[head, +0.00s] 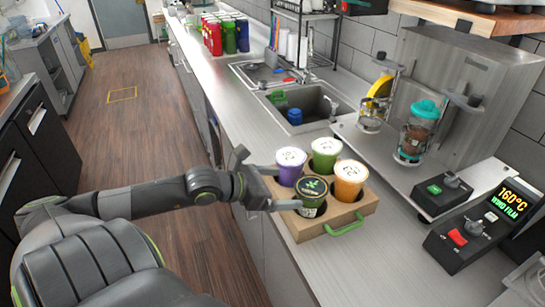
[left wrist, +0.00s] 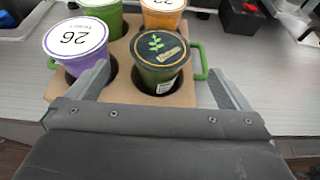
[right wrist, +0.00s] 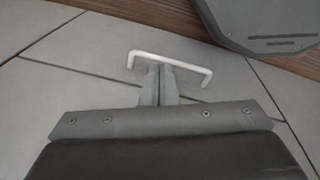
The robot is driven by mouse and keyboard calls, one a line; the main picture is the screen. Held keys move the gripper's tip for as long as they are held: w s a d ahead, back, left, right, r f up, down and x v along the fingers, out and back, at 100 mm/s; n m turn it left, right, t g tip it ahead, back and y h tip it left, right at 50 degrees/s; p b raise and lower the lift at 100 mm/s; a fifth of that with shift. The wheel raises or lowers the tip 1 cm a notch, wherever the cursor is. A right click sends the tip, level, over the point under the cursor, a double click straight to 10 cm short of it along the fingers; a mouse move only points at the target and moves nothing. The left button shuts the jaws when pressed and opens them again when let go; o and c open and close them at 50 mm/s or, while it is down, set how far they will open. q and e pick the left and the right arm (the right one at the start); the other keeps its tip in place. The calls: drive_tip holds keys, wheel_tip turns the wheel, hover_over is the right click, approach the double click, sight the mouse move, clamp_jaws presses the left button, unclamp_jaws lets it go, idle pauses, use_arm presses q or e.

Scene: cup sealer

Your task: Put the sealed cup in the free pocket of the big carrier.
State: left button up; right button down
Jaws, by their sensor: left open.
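The sealed cup (head: 311,194) has a dark lid with a green leaf print and stands in the near pocket of the brown carrier (head: 338,216). It also shows in the left wrist view (left wrist: 160,60). A purple cup (head: 290,170), a green cup (head: 323,158) and an orange cup (head: 348,182), with white lids, stand in the other pockets. My left gripper (head: 268,185) is open, its fingers on either side of the sealed cup with gaps between. How deep the cup sits is hard to tell. My right gripper (right wrist: 158,72) is shut, away from the carrier.
A white handle (right wrist: 170,60) is close to my right fingertips; contact is unclear. A sink (head: 300,105) lies behind. Counter in front of the control box is clear.

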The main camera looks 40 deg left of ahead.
use_arm(q)
drive_tip(key=shift+p+v, duration=0.4)
drive_tip(key=shift+v, duration=0.7)
drive_tip(key=shift+d, duration=0.1)
